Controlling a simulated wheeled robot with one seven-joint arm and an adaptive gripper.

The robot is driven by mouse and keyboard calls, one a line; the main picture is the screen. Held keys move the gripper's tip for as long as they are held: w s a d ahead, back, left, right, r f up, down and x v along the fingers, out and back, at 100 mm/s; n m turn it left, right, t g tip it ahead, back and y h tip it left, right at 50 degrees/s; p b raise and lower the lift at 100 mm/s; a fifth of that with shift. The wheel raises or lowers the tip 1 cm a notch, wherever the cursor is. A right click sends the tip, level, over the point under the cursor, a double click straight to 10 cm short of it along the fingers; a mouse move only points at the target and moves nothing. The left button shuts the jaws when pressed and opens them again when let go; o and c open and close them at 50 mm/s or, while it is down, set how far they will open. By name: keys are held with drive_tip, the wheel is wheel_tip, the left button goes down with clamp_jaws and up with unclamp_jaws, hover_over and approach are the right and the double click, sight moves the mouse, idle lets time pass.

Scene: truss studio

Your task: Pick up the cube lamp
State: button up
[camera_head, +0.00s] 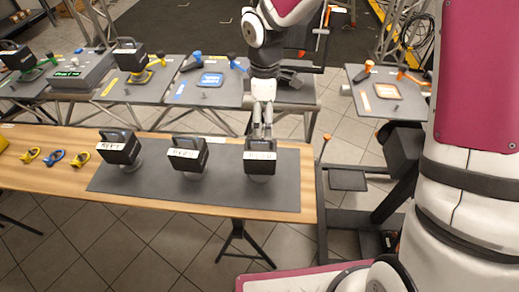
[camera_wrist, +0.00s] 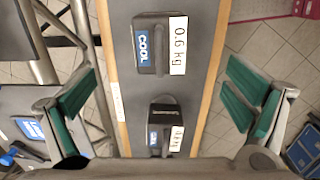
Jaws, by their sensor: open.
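Three black cube-shaped lamps with top handles and white labels stand in a row on a dark mat (camera_head: 225,197): a left one (camera_head: 119,148), a middle one (camera_head: 187,157) and a right one (camera_head: 260,160). My gripper (camera_head: 263,133) is pointed down just above the right cube lamp, partly covering its top. In the wrist view my gripper (camera_wrist: 163,103) has its green-padded fingers spread wide and empty. One cube lamp (camera_wrist: 165,128) lies between and below them; another (camera_wrist: 155,45), labelled "COOL" and "0.6 kg", is higher in the picture.
The mat lies on a wooden table (camera_head: 50,150). Yellow and blue ring-like items (camera_head: 54,157) lie at its left. Behind are grey stations with more black cubes (camera_head: 130,55) and a blue-marked plate (camera_head: 211,79). An orange-marked station (camera_head: 387,91) stands at the right.

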sight(260, 148)
drive_tip(key=shift+a+f+n, duration=0.3)
drive_tip(key=shift+a+f, duration=0.15)
drive_tip(key=shift+f, duration=0.35)
wheel_tip(260, 148, down, 7)
drive_tip(key=shift+a+p, duration=0.1)
drive_tip(key=shift+p, duration=0.3)
drive_tip(key=shift+w+f+p, duration=0.15)
drive_tip(key=shift+f+p, duration=0.6)
drive_tip(key=shift+f, duration=2.35)
drive_tip(key=c, duration=2)
